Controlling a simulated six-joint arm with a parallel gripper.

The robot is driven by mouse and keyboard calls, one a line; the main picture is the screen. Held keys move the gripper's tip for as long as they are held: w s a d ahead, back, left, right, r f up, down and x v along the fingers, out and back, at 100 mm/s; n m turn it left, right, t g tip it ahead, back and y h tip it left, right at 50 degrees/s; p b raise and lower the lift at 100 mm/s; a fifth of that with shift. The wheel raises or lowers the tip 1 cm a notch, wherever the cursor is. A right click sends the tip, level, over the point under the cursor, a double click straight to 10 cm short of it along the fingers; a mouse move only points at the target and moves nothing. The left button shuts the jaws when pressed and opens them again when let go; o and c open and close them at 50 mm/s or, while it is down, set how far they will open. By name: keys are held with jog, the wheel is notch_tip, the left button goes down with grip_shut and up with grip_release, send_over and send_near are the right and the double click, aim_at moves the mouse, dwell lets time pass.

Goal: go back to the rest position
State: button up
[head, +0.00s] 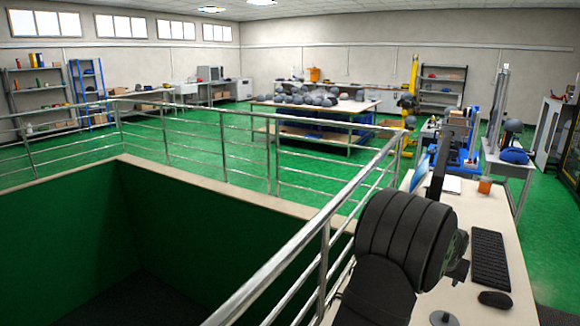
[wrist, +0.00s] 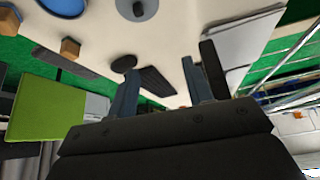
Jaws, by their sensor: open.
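My gripper (wrist: 160,82) shows in the wrist view as two grey-blue fingers set apart, with nothing between them but the view of the desk beyond. It is open and empty. In the head view my dark arm rises at the lower right beside the desk, and the fingers cannot be made out there. The pale desk (head: 468,290) runs along the right side, and my arm hides part of its left edge. A black keyboard (head: 490,260) and a black mouse (head: 495,299) lie on the desk to the right of my arm.
A metal railing (head: 325,255) runs close left of my arm, around a deep green-walled pit (head: 200,230). A round grey base (head: 443,318) and an orange item (head: 485,185) stand on the desk.

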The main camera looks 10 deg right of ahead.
jog(key=w+a+r+n+t+y, duration=0.1)
jog(key=w+a+r+n, duration=0.1)
jog(key=w+a, duration=0.7)
jog(key=shift+w+a+r+n, duration=0.4)
jog(key=shift+w+n, duration=0.1)
jog(key=shift+w, duration=0.7)
jog(key=o, duration=1.2)
jog(key=shift+c, duration=0.2)
jog(key=s+d+r, duration=0.2)
jog(key=s+d, duration=0.1)
jog(key=s, duration=0.9)
jog(key=s+d+r+m+g, duration=0.1)
jog(key=s+d+r, duration=0.2)
jog(key=s, duration=0.8)
jog(key=s+d+r, duration=0.2)
jog(key=s, duration=1)
jog(key=x, duration=1)
jog(key=shift+y, duration=0.3)
jog(key=shift+w+a+r, duration=0.1)
